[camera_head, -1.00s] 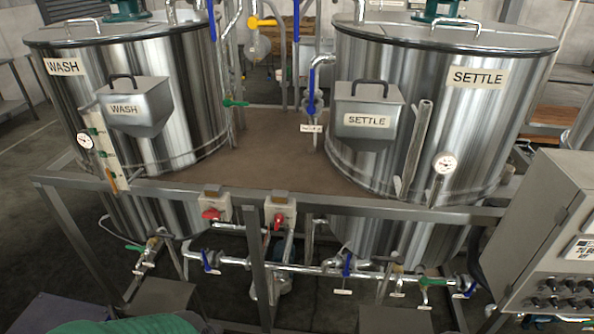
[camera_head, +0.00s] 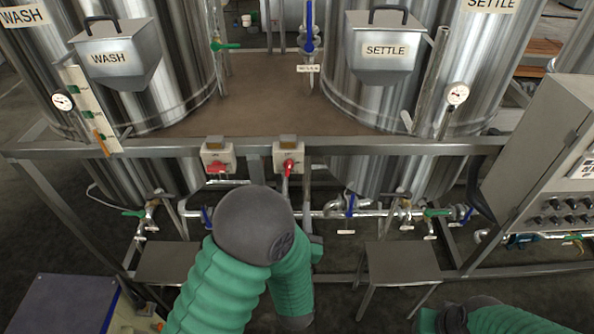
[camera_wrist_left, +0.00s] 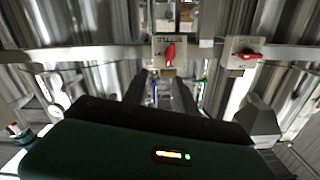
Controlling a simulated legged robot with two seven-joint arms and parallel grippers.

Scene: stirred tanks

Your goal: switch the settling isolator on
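Two pale isolator boxes with red handles sit on the front rail between the tanks. The left box (camera_head: 218,158) has its handle lying across; the right box (camera_head: 288,160), nearer the SETTLE tank, has its handle upright. Their small labels are unreadable. The left wrist view shows an upright-handled box (camera_wrist_left: 169,52) and a crosswise-handled box (camera_wrist_left: 243,54). My left gripper (camera_head: 314,248) is mostly hidden behind my green arm, below and in front of the boxes, apart from the handles. My right gripper is out of view.
The WASH hopper (camera_head: 117,54) and SETTLE hopper (camera_head: 384,50) hang on the tanks. Pipes with a blue valve (camera_head: 351,205) run below the rail. A grey control cabinet (camera_head: 545,170) stands at right. Low stands (camera_head: 402,265) are on the floor.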

